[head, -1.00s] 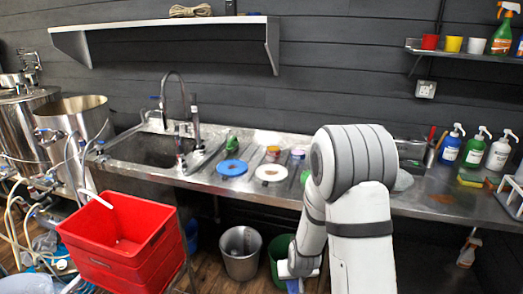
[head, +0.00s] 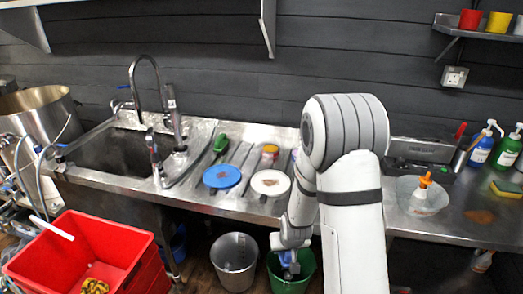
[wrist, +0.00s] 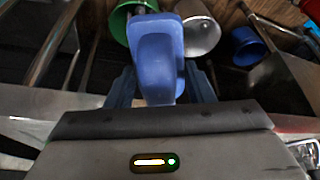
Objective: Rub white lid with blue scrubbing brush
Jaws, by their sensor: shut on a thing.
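The white lid (head: 270,183) lies flat on the ribbed steel drainboard, with a brown stain on its top. A blue lid (head: 222,177) with a similar stain lies just left of it. My gripper (head: 290,258) hangs low in front of the counter, below the white lid and apart from it. It is shut on the blue scrubbing brush (wrist: 158,55), which fills the space between the fingers in the wrist view. In the head view only a small blue part of the brush (head: 290,268) shows, over the green bucket. Its bristles cannot be made out.
A green bucket (head: 304,284) and a grey bucket (head: 234,263) stand below the counter edge. A red crate (head: 85,258) is at the left.

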